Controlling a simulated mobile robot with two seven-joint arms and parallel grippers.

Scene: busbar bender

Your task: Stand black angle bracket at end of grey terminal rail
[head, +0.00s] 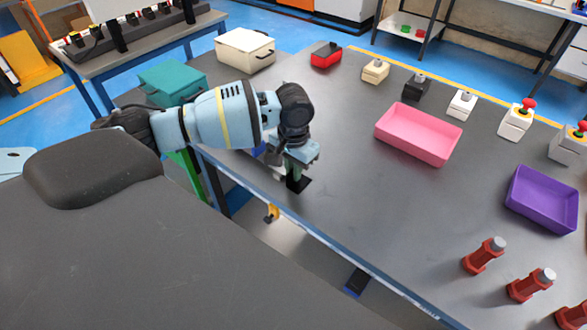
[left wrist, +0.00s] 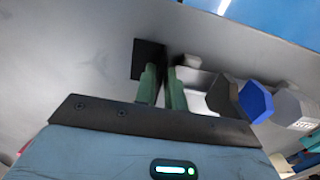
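A black angle bracket (head: 298,184) is at the tips of my left gripper (head: 295,168), low over or on the grey table near its front edge. In the left wrist view, the bracket's flat black plate (left wrist: 148,58) lies just beyond the green fingers (left wrist: 163,85). The fingers are close together with a thin dark part between them. A light grey piece (left wrist: 197,82), which may be the terminal rail, lies close to the right of the fingers, beside a blue block (left wrist: 256,101). In the head view my gripper mostly hides it. My right gripper is not in view.
A pink tray (head: 418,133), a purple tray (head: 542,199) and red bolt-like posts (head: 484,256) stand to the right. A teal box (head: 172,83) and a white box (head: 245,50) stand behind my left arm. The table (head: 370,205) is clear right of the gripper.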

